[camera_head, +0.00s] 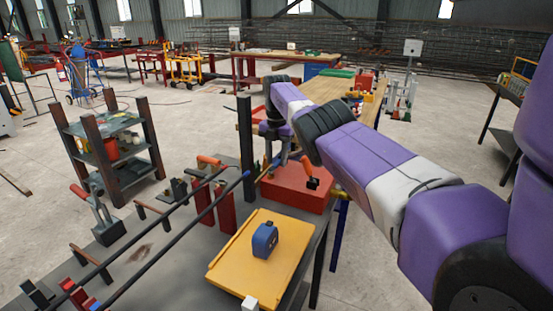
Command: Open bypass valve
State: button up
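No part is clearly marked as the bypass valve. A red box (290,196) sits at the far end of the dark workbench. An orange-handled part (308,167) with a dark body is on the box's top. Another orange handle (209,161) is further left on the bench, beside the long bars. My arm reaches in from the right, and my gripper (281,154) points down over the left part of the red box, left of its orange-handled part. The fingers are small and partly hidden, so their opening and any contact are unclear.
A yellow tray (228,262) with a blue tape measure (265,240) lies at the bench's front right. Long dark bars (185,235) run diagonally across the bench. A dark post (246,145) rises close left of my gripper. A wooden-topped table (345,92) stands behind.

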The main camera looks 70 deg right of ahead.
aim_at(277, 163)
notch_tip(277, 163, up, 8)
dwell(0.5)
jog(key=shift+f, duration=0.1)
